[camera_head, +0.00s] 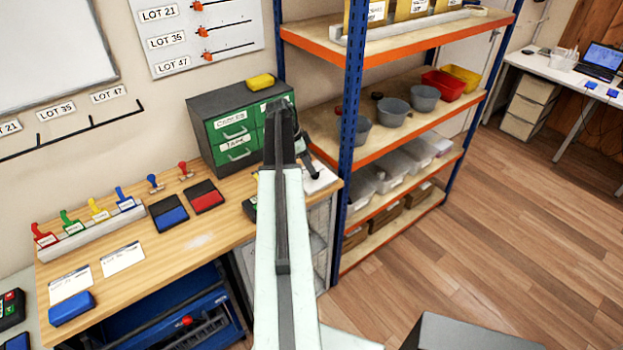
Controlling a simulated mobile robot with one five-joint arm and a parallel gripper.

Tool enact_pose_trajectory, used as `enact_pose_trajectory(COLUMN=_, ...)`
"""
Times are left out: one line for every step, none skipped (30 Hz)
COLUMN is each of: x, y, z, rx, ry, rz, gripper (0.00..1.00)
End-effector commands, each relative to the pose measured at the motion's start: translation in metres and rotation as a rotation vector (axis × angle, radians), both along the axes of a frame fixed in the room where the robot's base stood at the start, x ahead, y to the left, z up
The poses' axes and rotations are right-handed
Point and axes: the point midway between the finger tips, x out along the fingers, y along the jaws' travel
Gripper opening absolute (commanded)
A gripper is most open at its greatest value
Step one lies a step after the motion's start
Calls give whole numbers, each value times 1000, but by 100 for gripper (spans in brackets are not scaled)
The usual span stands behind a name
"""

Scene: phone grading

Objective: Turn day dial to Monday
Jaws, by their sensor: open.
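No day dial can be made out in the head view. My pale arm reaches up through the middle of the picture, over the right end of the wooden bench (180,245). My gripper (281,122) is the dark end of the arm, in front of the green drawer cabinet (218,110). It is open, and I see nothing between its jaws. A dark device on a white base (322,181) stands just right of it, partly hidden by the arm.
Coloured stamps stand in a rack (92,232) at the bench's left. Blue (168,213) and red (205,197) ink pads lie mid-bench, with labels and a blue block (72,307) in front. A blue-posted shelf (352,130) stands right.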

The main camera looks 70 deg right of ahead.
Motion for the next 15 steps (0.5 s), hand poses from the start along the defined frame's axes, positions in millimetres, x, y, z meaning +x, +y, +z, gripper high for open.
enact_pose_trajectory(x=-3, y=-2, z=-19, rx=0, ry=0, rz=-1, gripper=52)
enact_pose_trajectory(x=-5, y=-3, z=-24, rx=0, ry=0, rz=-1, gripper=52)
enact_pose_trajectory(x=-8, y=-5, z=-30, rx=0, ry=0, rz=-1, gripper=52)
enact_pose_trajectory(x=-9, y=-6, z=-34, rx=0, ry=0, rz=-1, gripper=52)
enact_pose_trajectory(x=-11, y=-7, z=-37, rx=0, ry=0, rz=-1, gripper=52)
enact_pose_trajectory(x=-12, y=-8, z=-40, rx=0, ry=0, rz=-1, gripper=52)
enact_pose_trajectory(x=-13, y=-8, z=-41, rx=0, ry=0, rz=-1, gripper=52)
enact_pose_trajectory(x=-13, y=-8, z=-42, rx=0, ry=0, rz=-1, gripper=52)
enact_pose_trajectory(x=-14, y=-9, z=-41, rx=0, ry=0, rz=-1, gripper=52)
enact_pose_trajectory(x=-14, y=-9, z=-41, rx=1, ry=0, rz=0, gripper=52)
enact_pose_trajectory(x=-14, y=-9, z=-40, rx=1, ry=0, rz=0, gripper=52)
enact_pose_trajectory(x=-14, y=-9, z=-39, rx=1, ry=0, rz=0, gripper=52)
enact_pose_trajectory(x=-14, y=-9, z=-39, rx=1, ry=0, rz=0, gripper=52)
enact_pose_trajectory(x=-14, y=-9, z=-39, rx=1, ry=0, rz=0, gripper=52)
enact_pose_trajectory(x=-14, y=-9, z=-39, rx=1, ry=0, rz=0, gripper=49)
